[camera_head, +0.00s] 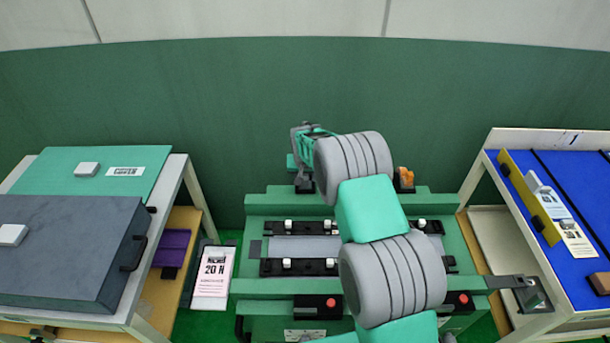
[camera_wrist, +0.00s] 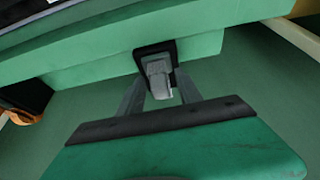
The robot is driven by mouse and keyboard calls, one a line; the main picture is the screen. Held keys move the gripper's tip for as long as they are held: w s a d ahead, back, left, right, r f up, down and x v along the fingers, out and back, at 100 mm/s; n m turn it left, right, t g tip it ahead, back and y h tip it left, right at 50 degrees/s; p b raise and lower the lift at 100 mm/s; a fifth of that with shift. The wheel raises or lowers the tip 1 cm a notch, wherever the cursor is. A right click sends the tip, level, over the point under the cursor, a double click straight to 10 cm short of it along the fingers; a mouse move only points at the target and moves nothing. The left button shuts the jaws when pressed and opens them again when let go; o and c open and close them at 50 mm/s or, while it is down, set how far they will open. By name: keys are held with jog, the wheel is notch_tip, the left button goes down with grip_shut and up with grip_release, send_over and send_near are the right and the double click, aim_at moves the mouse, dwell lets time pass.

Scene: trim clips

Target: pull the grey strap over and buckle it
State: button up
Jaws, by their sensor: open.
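A light grey tab, which looks like the end of the grey strap (camera_wrist: 158,76), sticks out of a black bracket (camera_wrist: 142,56) on the side of the green fixture (camera_wrist: 90,62) in the wrist view. My gripper (camera_wrist: 160,92) is open, its two grey fingers on either side of the tab; I cannot tell whether they touch it. In the head view my arm reaches over the green fixture (camera_head: 268,205), and my gripper (camera_head: 304,165) is at its far edge. The arm hides part of the fixture's middle, and I cannot make out a buckle with certainty.
Black rails with white clips (camera_head: 288,264) and red buttons (camera_head: 331,302) are on the fixture. A dark grey bar (camera_head: 505,282) juts out right. A table with a grey case (camera_head: 70,250) stands left, a blue-topped table (camera_head: 540,170) right. A "20 N" sign (camera_head: 212,278) is at left.

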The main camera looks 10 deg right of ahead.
jog(key=shift+c, duration=0.3)
grip_shut()
dwell(1.1)
